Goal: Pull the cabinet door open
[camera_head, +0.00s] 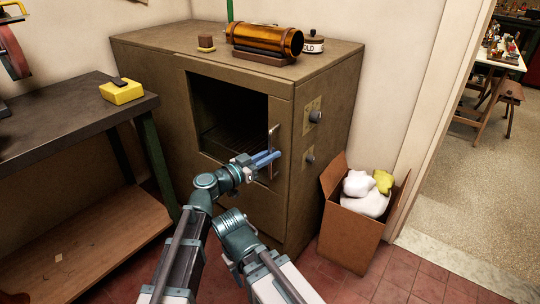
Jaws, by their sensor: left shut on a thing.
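The brown cabinet (163,118) stands against the wall, seen from the front and above. Its door (280,108) has a large dark window-like area (225,105), with a wire rack showing inside. The door looks closed or nearly so; I cannot tell if there is a small gap. A pale upright handle (273,137) is at the door's right side. My left gripper (266,157) is shut on this handle, its blue fingers reaching it from the left and hiding its middle. My right gripper is not in view.
A cardboard box (346,232) with white and yellow stuff stands right of the cabinet. A workbench (60,120) with a yellow block (121,92) is at the left. A brass cylinder (265,38) lies on the cabinet. Red tiled floor shows at the lower right.

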